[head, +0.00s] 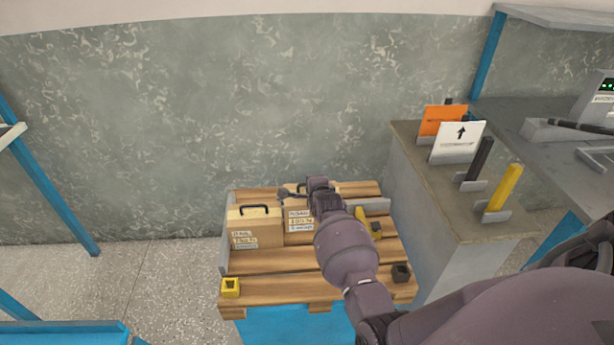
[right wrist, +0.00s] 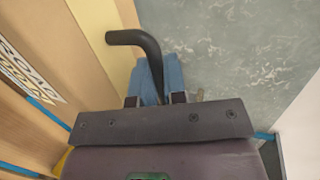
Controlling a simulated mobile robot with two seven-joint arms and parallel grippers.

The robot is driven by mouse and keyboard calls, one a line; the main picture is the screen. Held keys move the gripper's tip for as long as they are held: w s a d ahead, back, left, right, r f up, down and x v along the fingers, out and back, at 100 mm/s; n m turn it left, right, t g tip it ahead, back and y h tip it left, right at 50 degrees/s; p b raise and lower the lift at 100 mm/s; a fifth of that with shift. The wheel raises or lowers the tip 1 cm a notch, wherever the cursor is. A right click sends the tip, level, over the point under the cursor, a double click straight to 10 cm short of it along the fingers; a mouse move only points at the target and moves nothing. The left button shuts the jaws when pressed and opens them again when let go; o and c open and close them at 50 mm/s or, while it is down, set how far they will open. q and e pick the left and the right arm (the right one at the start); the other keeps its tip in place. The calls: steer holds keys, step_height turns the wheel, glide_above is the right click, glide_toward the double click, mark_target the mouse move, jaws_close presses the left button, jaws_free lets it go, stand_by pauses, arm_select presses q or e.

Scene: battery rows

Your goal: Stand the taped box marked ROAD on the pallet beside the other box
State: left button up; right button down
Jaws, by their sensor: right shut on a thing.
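Two tan cardboard boxes show on the wooden pallet (head: 290,262). The left box (head: 262,235) stands upright with a black handle on top and a label on its front. The other box (head: 296,232) is right beside it, partly hidden by my right arm. My right gripper (head: 312,190) is at the top of the right box. In the right wrist view, its blue fingers (right wrist: 155,88) are shut on a black bent handle (right wrist: 140,38) beside a labelled box face. Whether this box touches the pallet is unclear. My left gripper is out of view.
A yellow block (head: 230,288) and a dark block (head: 401,273) sit at the pallet's front corners. A grey cabinet (head: 440,215) with signs and upright posts stands close on the right. The wall (head: 200,120) is behind. The pallet's front boards are mostly clear.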

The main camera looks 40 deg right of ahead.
mark_target(299, 218)
steer(key=shift+f+b, duration=0.3)
steer(key=shift+f, duration=0.6)
steer(key=shift+w+f+b, duration=0.1)
steer(key=shift+f+b, duration=0.3)
steer(key=shift+f, duration=0.1)
steer(key=shift+f+b, duration=1.25)
steer(key=shift+f, duration=1.05)
steer(key=shift+r, duration=0.25)
steer(key=c, duration=1.5)
jaws_free()
steer(key=shift+f, duration=0.3)
steer(key=shift+c, duration=0.2)
steer(key=shift+o, duration=1.9)
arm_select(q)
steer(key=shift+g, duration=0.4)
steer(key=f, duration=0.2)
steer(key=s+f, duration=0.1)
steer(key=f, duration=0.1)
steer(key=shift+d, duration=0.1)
arm_select(e)
steer(key=shift+r, duration=0.15)
